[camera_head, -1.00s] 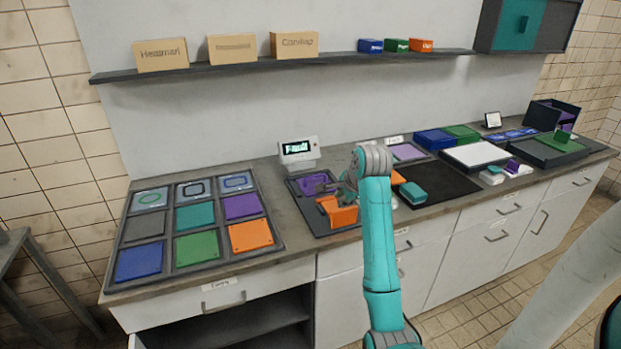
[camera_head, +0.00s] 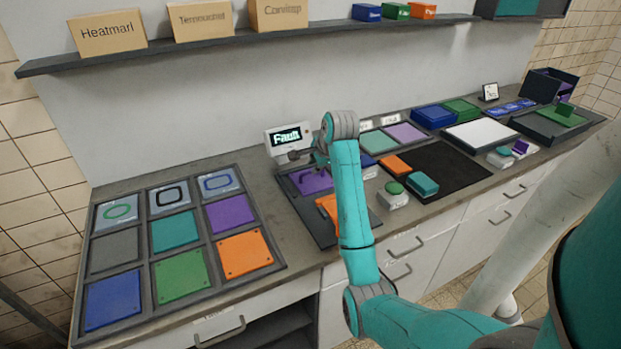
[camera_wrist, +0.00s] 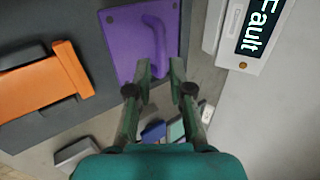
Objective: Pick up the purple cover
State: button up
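A purple plate with a raised curved handle (camera_head: 309,182) lies on a dark tray below the display; in the wrist view this purple plate (camera_wrist: 128,38) fills the top middle. A flat purple panel (camera_head: 231,213) sits in the right column of the compartment tray at the left. My gripper (camera_wrist: 162,68) is open and empty, its fingertips apart just below the purple handle in the wrist view. In the head view my gripper (camera_head: 308,157) is partly hidden by my arm, above the handled purple plate.
An orange handled piece (camera_head: 327,206) lies beside the purple plate, partly behind my arm. The display (camera_head: 289,138) reading "Fault" stands close behind. The compartment tray (camera_head: 190,296) is at left; small boxes and a black mat (camera_head: 450,178) are at right. A shelf (camera_head: 150,50) runs above.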

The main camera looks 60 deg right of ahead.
aim_at(308, 172)
jog(key=shift+a+x, duration=0.1)
jog(key=shift+x, duration=1.7)
jog(key=shift+a+x, duration=0.15)
jog(key=shift+x, duration=1.7)
jog(key=shift+w, duration=0.15)
grip_shut()
